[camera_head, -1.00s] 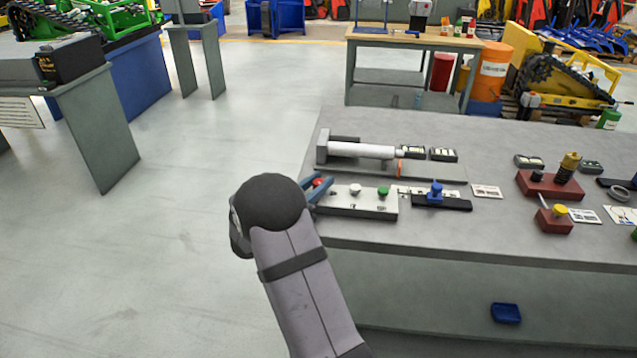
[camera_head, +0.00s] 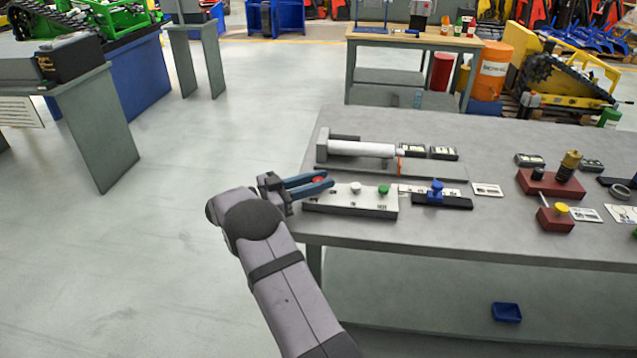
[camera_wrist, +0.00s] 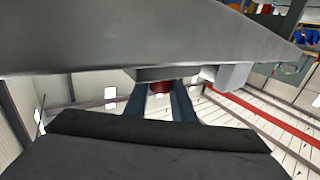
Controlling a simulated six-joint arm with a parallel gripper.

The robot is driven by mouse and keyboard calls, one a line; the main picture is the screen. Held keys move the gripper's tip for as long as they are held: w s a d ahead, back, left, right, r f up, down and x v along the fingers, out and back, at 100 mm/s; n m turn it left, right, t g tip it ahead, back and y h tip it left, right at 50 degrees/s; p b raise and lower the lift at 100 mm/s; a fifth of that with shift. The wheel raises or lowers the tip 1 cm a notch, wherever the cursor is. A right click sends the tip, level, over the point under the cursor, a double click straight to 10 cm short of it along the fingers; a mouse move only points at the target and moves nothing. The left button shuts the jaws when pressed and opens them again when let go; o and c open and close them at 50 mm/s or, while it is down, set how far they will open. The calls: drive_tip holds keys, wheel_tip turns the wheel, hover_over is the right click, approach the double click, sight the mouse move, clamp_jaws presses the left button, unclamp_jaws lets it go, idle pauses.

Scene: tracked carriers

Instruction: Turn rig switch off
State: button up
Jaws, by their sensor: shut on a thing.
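A low box with a white top (camera_head: 337,200) lies near the left front edge of the grey bench. It carries a red knob (camera_head: 319,180) at its left end, a white knob (camera_head: 356,187) in the middle and a green knob (camera_head: 383,191) on the right. My gripper (camera_head: 324,181) reaches in from the left, with its blue fingers shut on the red knob. In the wrist view, the red knob (camera_wrist: 159,88) sits between the two fingers (camera_wrist: 160,92), partly hidden. Lettering on the box is too small to read.
A grey fixture with a white cylinder (camera_head: 362,149) stands just behind the box. A blue knob on a black base (camera_head: 437,190) is to its right. Red blocks (camera_head: 546,184) stand farther right. The floor left of the bench (camera_head: 150,230) is clear.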

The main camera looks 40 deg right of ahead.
drive_tip(key=shift+g, duration=0.3)
drive_tip(key=o, duration=1.1)
drive_tip(key=shift+c, duration=0.2)
drive_tip(key=b+v, duration=0.1)
drive_tip(key=v, duration=0.6)
drive_tip(key=shift+a, duration=0.15)
